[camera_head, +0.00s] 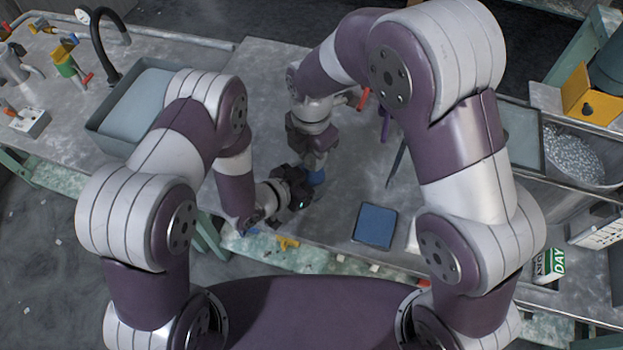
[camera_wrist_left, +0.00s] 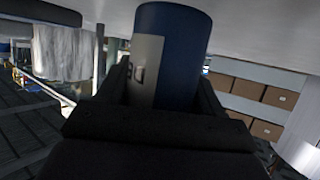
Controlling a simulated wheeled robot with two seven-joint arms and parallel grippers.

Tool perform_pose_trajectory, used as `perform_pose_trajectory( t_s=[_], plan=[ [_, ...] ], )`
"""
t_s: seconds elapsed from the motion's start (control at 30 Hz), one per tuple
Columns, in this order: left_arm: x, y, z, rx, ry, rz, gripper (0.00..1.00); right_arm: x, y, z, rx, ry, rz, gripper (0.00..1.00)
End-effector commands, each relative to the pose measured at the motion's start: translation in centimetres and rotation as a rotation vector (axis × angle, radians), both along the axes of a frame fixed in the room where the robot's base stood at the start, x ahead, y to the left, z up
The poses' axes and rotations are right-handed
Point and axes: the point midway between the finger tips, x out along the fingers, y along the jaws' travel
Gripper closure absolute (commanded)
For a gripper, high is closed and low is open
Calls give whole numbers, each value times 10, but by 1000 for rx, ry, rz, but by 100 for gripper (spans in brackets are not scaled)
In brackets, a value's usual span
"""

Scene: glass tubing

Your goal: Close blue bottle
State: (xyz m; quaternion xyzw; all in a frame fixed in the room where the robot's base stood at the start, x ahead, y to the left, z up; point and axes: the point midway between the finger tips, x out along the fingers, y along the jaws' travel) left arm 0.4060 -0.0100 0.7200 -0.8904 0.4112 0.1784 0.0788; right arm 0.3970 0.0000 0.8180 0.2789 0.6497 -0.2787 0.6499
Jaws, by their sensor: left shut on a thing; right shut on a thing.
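The blue bottle (camera_head: 317,177) shows as a small blue patch between my two grippers near the table's front. It fills the middle of the left wrist view (camera_wrist_left: 178,55), dark blue with a pale label. My left gripper (camera_head: 303,190) is shut on it, with the dark fingers on both sides of its body (camera_wrist_left: 165,100). My right gripper (camera_head: 314,160) comes down from behind, right at the bottle, and is shut. What it holds is hidden by its own body. I cannot see the bottle's cap or whether the mouth is covered.
A blue square pad (camera_head: 375,225) lies to the right on the grey table. A yellow piece (camera_head: 287,243) lies near the front edge. A grey basin (camera_head: 128,112) is at the left. A dark thin rod (camera_head: 397,162) and a purple item (camera_head: 385,125) lie right of the grippers.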

Motion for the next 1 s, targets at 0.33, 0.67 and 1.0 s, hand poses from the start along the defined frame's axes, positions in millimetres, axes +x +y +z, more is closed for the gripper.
perform_pose_trajectory(
  t_s=[0.33,0.67,1.0],
  plan=[
    [0,0,0,0,0,1,100,-1,0,-1,-3,2,-488,100],
    [0,0,0,0,0,1,100,-1,0,-1,-3,2,-485,45],
    [0,0,0,0,0,1,100,0,0,13,1,-2,-484,45]
  ],
)
